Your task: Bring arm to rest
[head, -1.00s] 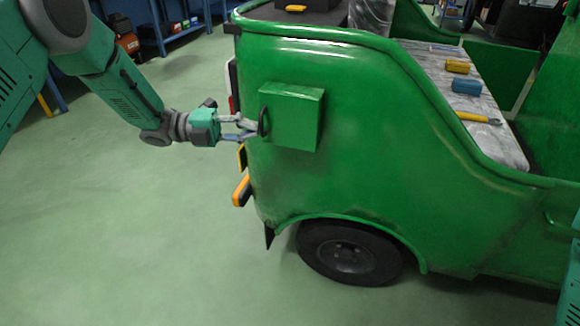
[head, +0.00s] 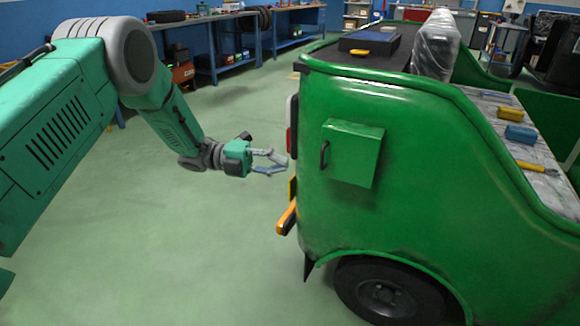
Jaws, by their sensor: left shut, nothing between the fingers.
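My left arm comes in from the left of the head view. Its gripper (head: 275,163) is shut and empty, held over the open floor just left of the green rickshaw (head: 440,160). A green box (head: 355,153) with a dark handle (head: 324,154) sticks out from the rickshaw's side panel. In the picture a gap shows between my left fingertips and the handle. The box's front looks closed. My right gripper is not in view.
A yellow tool (head: 536,167), a blue block (head: 520,134) and a yellow block (head: 510,114) lie on the rickshaw's worn seat. Blue workbenches (head: 235,45) stand along the back wall. The green floor (head: 180,260) at the lower left is clear.

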